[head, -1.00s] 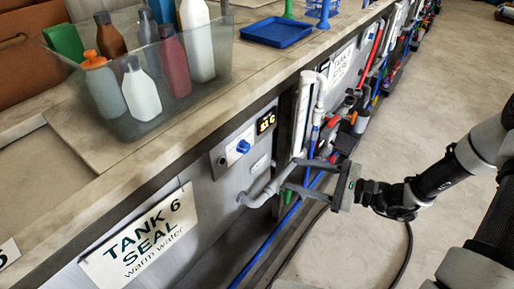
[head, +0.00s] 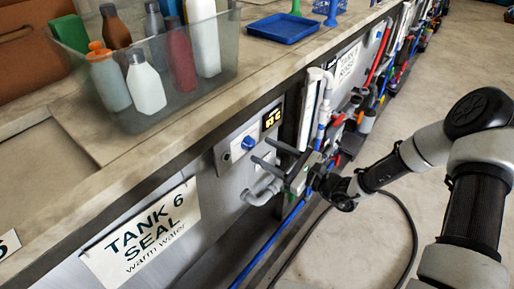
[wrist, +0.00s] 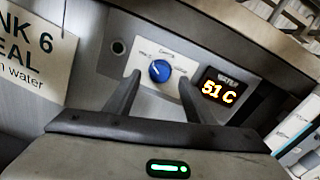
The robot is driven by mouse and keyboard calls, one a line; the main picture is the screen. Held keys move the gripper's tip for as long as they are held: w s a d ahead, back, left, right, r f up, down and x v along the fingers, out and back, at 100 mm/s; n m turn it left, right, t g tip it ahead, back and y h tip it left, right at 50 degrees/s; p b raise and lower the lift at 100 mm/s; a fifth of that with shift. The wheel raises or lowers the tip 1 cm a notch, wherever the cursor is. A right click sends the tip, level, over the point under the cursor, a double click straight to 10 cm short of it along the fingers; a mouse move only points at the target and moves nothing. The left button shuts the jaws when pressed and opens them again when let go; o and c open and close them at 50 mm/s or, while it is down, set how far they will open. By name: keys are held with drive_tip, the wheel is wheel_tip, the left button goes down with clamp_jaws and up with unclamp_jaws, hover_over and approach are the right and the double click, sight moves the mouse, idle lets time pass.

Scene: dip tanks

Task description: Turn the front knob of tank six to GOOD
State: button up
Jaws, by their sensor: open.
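The blue front knob (head: 248,143) sits on a white plate on tank six's grey front panel. It shows nearly face-on in the wrist view (wrist: 159,70). A pale mark on it seems to point up and left; the small labels around it are too blurred to read surely. My gripper (head: 261,149) is open and empty, in front of the panel, with its fingers pointing at the knob area. In the wrist view, the fingertips (wrist: 158,84) lie left and right of the knob's lower part. I cannot tell how far short of it they are.
A lit display (wrist: 219,91) right of the knob reads 51 C. The TANK 6 SEAL sign (head: 140,238) hangs to the left. A grey pipe (head: 262,191) juts out below the knob. The counter edge (head: 180,137) overhangs the panel.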

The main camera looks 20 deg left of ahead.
sight(252, 145)
drive_tip(key=shift+x, duration=2)
drive_tip(key=c, duration=1.1)
drive_tip(key=shift+o, duration=0.2)
